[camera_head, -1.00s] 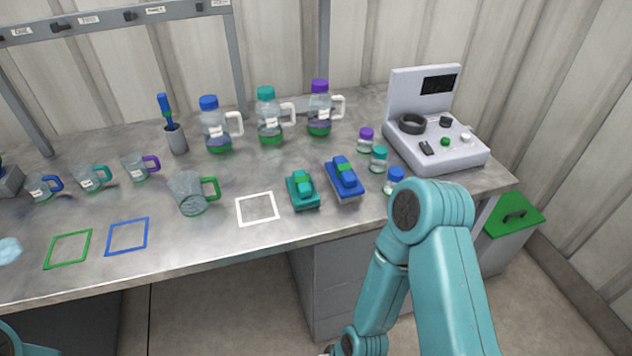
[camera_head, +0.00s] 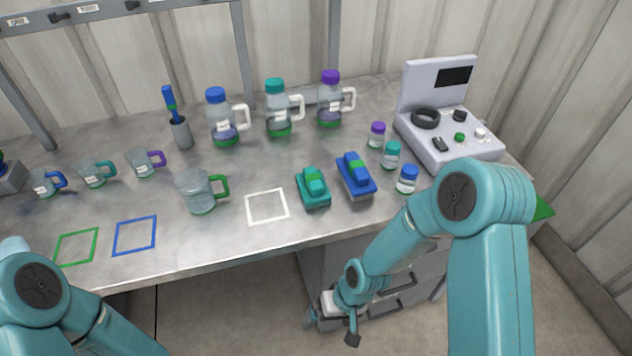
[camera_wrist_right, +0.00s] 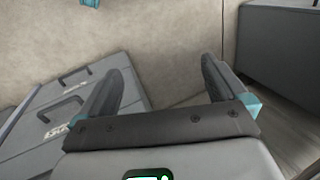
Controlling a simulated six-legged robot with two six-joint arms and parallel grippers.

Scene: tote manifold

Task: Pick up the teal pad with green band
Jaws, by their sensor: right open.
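The teal pad with a green band (camera_head: 313,188) lies on the metal bench, right of the white square outline, in the head view. A similar blue pad with a green band (camera_head: 356,177) lies just right of it, apart from it. My right gripper (camera_head: 338,320) is below and in front of the bench edge, well away from the pads. In the right wrist view its two fingers (camera_wrist_right: 165,85) are spread with nothing between them. No pad shows in that view. My left arm shows at lower left; its gripper is out of view.
A glass mug with a green handle (camera_head: 202,192) stands left of the white outline (camera_head: 267,207). Small capped jars (camera_head: 391,155) stand right of the blue pad, near a grey console (camera_head: 448,140). Jugs (camera_head: 278,112) line the back. The bench front edge lies between my right gripper and the pads.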

